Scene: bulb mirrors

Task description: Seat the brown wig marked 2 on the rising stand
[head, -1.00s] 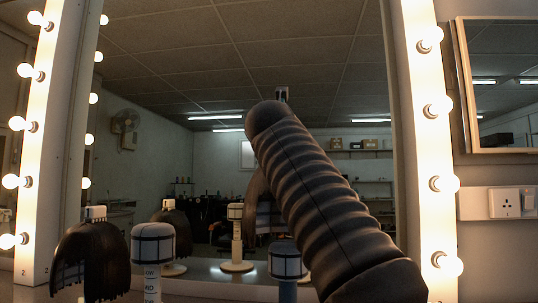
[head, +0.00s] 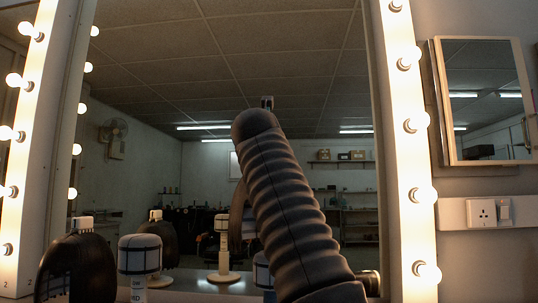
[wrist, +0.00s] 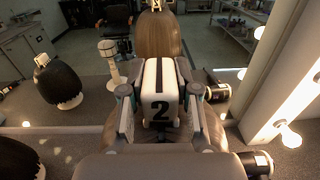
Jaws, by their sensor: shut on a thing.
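The brown wig marked 2 is held in my gripper (wrist: 160,92), whose two fingers are shut on the pale, dark-striped block (wrist: 161,112) with the number 2 on its top. Brown hair (wrist: 209,128) shows below the fingers in the wrist view. In the head view my arm hides the gripper and most of the wig. A white-capped stand with dark bands (head: 139,254) stands bare at the lower left. A second banded stand (head: 261,271) with a bluish post is partly behind my arm. I cannot tell which one rises.
A dark wig with a white top block (head: 78,265) stands left of the bare stand. A large mirror (head: 300,60) framed by lit bulbs (head: 421,195) is behind, reflecting stands and wigs. A small wall mirror (head: 485,100) and socket (head: 483,213) are right.

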